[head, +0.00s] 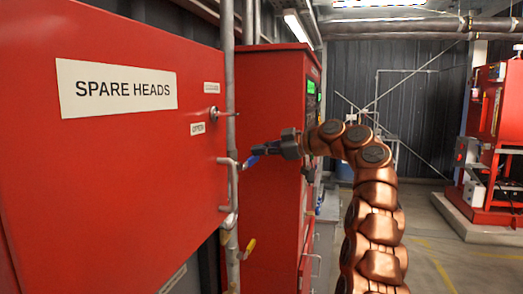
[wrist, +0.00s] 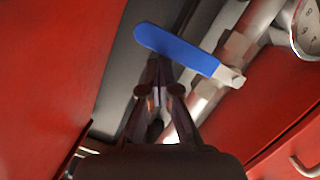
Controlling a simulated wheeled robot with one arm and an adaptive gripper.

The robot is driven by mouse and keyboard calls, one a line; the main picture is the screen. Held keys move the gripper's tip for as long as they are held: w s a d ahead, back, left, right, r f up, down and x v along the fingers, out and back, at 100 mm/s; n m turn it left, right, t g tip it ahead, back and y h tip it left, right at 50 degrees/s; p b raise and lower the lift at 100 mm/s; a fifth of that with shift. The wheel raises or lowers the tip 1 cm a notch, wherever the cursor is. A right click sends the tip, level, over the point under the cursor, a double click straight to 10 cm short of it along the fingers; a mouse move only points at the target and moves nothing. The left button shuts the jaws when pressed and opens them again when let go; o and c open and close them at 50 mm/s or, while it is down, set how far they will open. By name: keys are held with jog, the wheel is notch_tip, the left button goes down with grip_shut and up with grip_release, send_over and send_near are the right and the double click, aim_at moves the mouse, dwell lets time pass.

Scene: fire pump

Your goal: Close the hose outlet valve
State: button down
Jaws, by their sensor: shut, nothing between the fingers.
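A valve with a blue lever (wrist: 180,48) sits on a grey pipe (wrist: 232,47) in the wrist view. The blue lever (head: 251,161) also shows in the head view, beside the pipe. A yellow lever (head: 249,248) hangs lower on the same pipe run. No readable label tells which one is the hose outlet valve. My gripper (wrist: 157,82) is shut and empty, its tips at the blue lever's lower edge in the wrist view; I cannot tell whether they touch. In the head view my gripper (head: 264,149) points left, at the blue lever.
A red "SPARE HEADS" cabinet (head: 120,170) stands close at left, with a handle (head: 229,180) protruding near the pipe. A red control cabinet (head: 270,110) stands behind the pipe. A pressure gauge (wrist: 307,25) is at top right. Open floor (head: 430,260) lies at right.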

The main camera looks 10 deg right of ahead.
jog(key=shift+f, duration=0.35)
dwell(0.3)
jog(key=s+d+r+p, duration=0.4)
jog(key=d+r+p, duration=0.1)
jog(key=d+r, duration=0.2)
jog(key=shift+s+d, duration=0.25)
jog(key=shift+d, duration=0.55)
